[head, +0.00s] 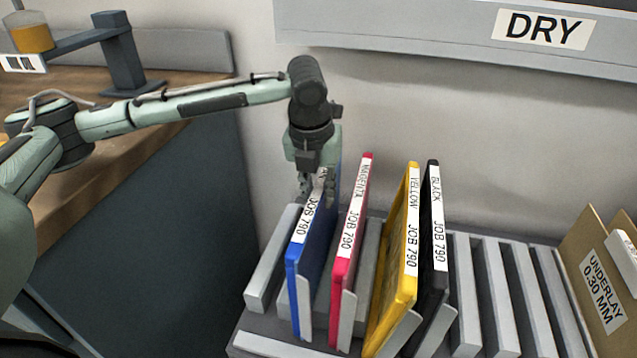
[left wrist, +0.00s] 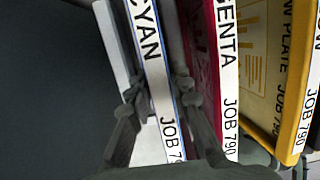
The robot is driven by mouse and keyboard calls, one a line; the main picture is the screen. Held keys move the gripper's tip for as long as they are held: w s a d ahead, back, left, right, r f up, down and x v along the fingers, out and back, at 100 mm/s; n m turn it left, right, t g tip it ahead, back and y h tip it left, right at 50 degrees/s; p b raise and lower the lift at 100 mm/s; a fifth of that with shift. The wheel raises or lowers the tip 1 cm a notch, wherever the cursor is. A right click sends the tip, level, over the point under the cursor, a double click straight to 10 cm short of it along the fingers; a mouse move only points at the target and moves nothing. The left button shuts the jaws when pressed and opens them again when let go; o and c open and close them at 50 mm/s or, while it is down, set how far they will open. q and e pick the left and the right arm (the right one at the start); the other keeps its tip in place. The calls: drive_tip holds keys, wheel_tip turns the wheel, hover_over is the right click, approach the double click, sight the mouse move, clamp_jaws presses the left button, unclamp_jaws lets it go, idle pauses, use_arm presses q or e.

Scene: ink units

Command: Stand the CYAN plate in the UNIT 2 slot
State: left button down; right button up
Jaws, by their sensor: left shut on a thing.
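The cyan plate (head: 312,255) looks blue in the head view and stands upright in the leftmost visible gap of the grey rack (head: 262,275). Its white label reads CYAN, JOB 790 in the left wrist view (left wrist: 150,55). My left gripper (head: 318,188) comes down from above and is shut on the plate's top edge near its far end. Its fingers lie on both sides of the plate in the left wrist view (left wrist: 159,95). No UNIT 2 marking shows, so I cannot tell the slot's number. My right gripper is not in view.
The magenta plate (head: 350,250) stands just right of the cyan one, then the yellow plate (head: 396,270) and the black plate (head: 434,260). Empty slots follow, then a cardboard UNDERLAY box (head: 592,285). A DRY shelf (head: 420,30) hangs above; a wooden bench (head: 75,195) is left.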

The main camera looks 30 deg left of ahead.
use_arm(q)
drive_tip(key=shift+f, duration=0.35)
idle(0.4)
drive_tip(key=shift+f+p, duration=0.3)
drive_tip(key=shift+f, duration=0.05)
drive_tip(key=c, duration=1.3)
unclamp_jaws()
drive_tip(key=v, duration=1.2)
